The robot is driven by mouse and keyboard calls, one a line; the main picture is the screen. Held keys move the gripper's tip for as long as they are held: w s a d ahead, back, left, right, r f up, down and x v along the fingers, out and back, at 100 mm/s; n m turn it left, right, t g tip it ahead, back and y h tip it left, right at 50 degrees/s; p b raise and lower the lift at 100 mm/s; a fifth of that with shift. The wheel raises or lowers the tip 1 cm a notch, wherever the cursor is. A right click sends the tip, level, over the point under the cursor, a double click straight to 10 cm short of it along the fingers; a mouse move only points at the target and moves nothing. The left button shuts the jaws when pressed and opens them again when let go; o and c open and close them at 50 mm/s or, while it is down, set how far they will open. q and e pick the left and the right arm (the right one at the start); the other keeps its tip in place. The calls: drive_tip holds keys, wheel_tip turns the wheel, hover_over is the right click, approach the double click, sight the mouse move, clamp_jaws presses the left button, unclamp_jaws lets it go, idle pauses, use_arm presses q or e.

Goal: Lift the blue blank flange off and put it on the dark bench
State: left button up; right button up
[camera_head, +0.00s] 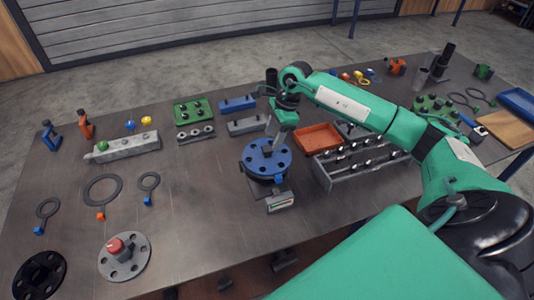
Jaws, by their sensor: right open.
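The blue blank flange (255,166) is a round disc with several dark bolt holes. It lies flat on top of a dark pipe stand (258,188) on the dark bench (200,215). A dark piece stands near the flange's middle. My right gripper (273,147) points down just over the flange, beside that piece. It is open; whether a finger touches the flange I cannot tell. My left gripper is out of view.
A small grey gauge box (280,202) stands in front of the flange. A grey bolt rack (350,168) and an orange tray (317,138) are to its right. A grey flange with a red knob (124,257) lies front left. The bench between is bare.

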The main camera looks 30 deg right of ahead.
sight(267, 148)
drive_tip(key=shift+w+a+f+p, duration=0.1)
drive_tip(key=shift+a+f+p, duration=0.05)
drive_tip(key=shift+f+p, duration=0.2)
drive_tip(key=p+x, duration=0.2)
drive_tip(key=x, duration=0.1)
drive_tip(key=shift+w, duration=0.25)
drive_tip(key=shift+a+f, duration=0.1)
drive_tip(key=shift+f, duration=0.5)
drive_tip(key=shift+w, duration=0.1)
clamp_jaws()
